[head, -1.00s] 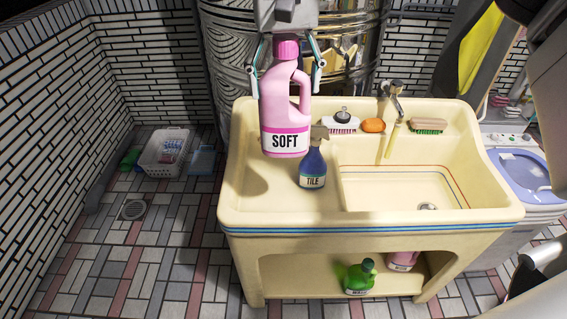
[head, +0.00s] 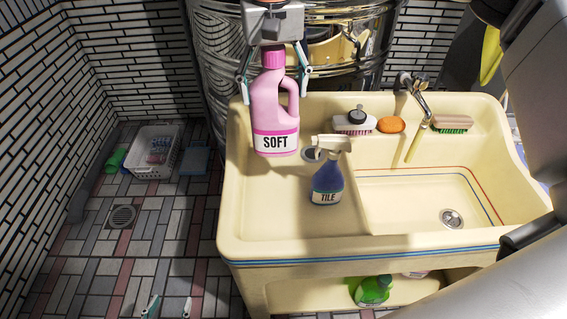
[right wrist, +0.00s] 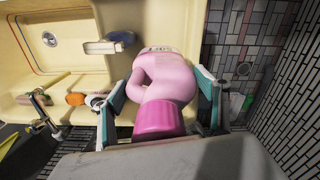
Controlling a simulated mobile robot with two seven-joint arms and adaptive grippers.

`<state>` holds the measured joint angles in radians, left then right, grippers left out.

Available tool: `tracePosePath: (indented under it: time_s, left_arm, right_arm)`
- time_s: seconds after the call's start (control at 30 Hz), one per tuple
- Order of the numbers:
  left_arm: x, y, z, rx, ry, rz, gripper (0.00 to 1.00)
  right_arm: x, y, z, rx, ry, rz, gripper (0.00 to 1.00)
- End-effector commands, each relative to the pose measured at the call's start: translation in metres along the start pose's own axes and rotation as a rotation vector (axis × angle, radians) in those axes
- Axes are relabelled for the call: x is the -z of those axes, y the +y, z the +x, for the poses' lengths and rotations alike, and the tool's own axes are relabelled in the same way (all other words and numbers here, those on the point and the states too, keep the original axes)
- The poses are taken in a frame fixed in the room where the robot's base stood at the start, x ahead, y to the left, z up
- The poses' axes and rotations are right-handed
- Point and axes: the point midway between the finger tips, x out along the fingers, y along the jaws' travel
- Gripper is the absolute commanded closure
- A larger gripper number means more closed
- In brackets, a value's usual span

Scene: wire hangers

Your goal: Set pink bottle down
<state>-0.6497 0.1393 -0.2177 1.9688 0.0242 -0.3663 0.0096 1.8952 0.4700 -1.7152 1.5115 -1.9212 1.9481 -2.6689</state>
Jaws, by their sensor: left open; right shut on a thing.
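The pink bottle (head: 274,110) marked SOFT is upright over the back left part of the cream sink (head: 285,215). I cannot tell whether its base touches the sink. My right gripper (head: 274,92) comes down from above and is shut on it, with a finger on each side. The right wrist view shows the bottle (right wrist: 168,75) and its darker cap between the teal fingers; its far end is partly hidden. My left gripper (head: 168,307) shows only its fingertips at the bottom edge, apart and empty, over the floor left of the sink.
A blue TILE spray bottle (head: 328,180) stands close to the right of the pink bottle. Brushes (head: 354,122) and an orange soap (head: 391,124) lie on the back ledge by the tap (head: 414,92). A green bottle (head: 373,290) is on the shelf below. The front left sink surface is clear.

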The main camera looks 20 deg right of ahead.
Motion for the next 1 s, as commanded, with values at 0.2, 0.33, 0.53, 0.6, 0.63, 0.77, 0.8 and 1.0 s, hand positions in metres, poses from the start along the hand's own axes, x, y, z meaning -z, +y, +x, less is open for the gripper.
tracePosePath:
  time_s: [0.2,0.33,0.53,0.6,0.63,0.77,0.8,1.0]
  left_arm:
    - [-0.004,-0.001,0.0,0.002,-0.006,0.001,0.49]
    - [-0.007,-0.002,0.001,0.003,-0.011,0.002,0.49]
    - [-0.009,-0.002,0.001,0.003,-0.015,0.002,0.49]
    - [-0.008,-0.002,0.001,0.003,-0.015,0.002,0.49]
    - [-0.008,-0.002,0.001,0.003,-0.014,0.003,0.49]
    - [-0.007,-0.003,0.001,0.004,-0.013,0.003,0.49]
    - [-0.006,-0.003,0.001,0.004,-0.012,0.003,0.49]
    - [-0.003,-0.003,0.0,0.005,-0.007,0.003,0.49]
  right_arm:
    - [-0.001,-0.001,0.052,0.001,-0.004,-0.001,0.71]
    - [-0.001,-0.001,0.082,0.001,-0.004,-0.001,0.71]
    - [0.0,-0.001,0.117,0.002,-0.001,0.0,0.71]
    - [0.0,-0.001,0.124,0.003,0.0,0.0,0.71]
    - [0.0,-0.001,0.126,0.003,0.001,0.0,0.71]
    - [0.001,-0.001,0.131,0.002,0.001,0.0,0.71]
    - [0.0,-0.001,0.134,0.002,0.001,0.0,0.71]
    - [0.0,-0.001,0.16,0.001,-0.002,0.0,0.71]
